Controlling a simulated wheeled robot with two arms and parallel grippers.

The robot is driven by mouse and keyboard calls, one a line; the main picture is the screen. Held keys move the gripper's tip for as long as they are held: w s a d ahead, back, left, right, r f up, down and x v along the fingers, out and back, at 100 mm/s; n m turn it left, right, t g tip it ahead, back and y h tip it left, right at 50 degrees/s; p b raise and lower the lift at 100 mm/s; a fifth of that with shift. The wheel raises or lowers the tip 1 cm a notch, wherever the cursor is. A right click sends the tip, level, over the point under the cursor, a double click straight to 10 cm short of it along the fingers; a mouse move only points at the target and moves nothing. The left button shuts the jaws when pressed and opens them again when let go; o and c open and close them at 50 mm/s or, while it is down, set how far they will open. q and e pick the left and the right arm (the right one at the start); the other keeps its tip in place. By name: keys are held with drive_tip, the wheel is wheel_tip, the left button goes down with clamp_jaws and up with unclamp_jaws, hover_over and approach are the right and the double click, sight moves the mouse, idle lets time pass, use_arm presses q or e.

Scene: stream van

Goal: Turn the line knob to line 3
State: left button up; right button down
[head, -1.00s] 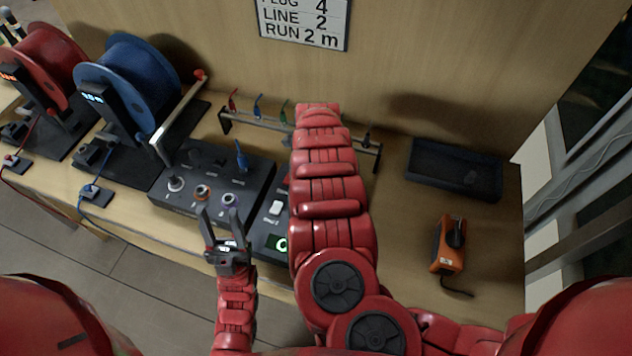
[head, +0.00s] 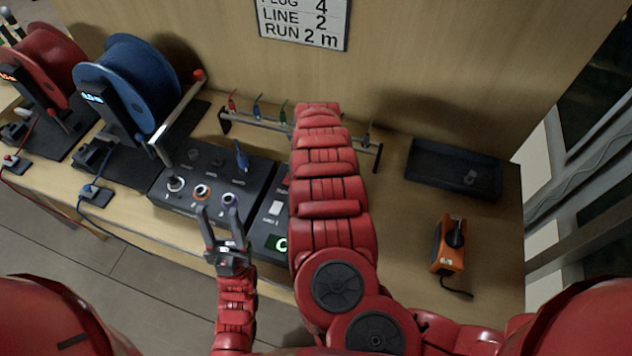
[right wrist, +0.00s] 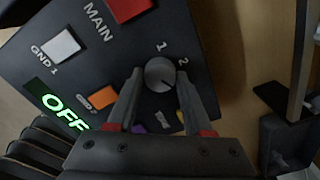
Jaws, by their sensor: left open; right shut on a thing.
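The line knob (right wrist: 160,73) is a round grey knob on a dark control panel (right wrist: 75,18) in the right wrist view. The numbers 1 and 2 are printed beside it; any further numbers are hidden or unreadable. My right gripper (right wrist: 156,84) is shut on the knob, one finger on each side. In the head view my right arm covers the knob and right gripper. My left gripper (head: 220,218) is open and empty, in front of the other control box (head: 262,182).
A green display (right wrist: 57,105) reads OFF. A red MAIN button (right wrist: 128,8) and a white GND 1 button (right wrist: 62,46) are near the knob. A blue reel (head: 140,82) stands left, a dark tray (head: 425,165) and an orange device (head: 447,248) right. A wall sign (head: 304,20) reads LINE 2.

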drive_tip(key=shift+c, duration=1.6)
unclamp_jaws()
drive_tip(key=shift+a+r, duration=0.1)
drive_tip(key=shift+r, duration=0.15)
wheel_tip(320, 180, up, 8)
drive_tip(key=shift+r+b, duration=0.1)
drive_tip(key=shift+b, duration=0.8)
wheel_tip(320, 180, up, 9)
drive_tip(key=p, duration=0.6)
drive_tip(key=shift+f, duration=0.2)
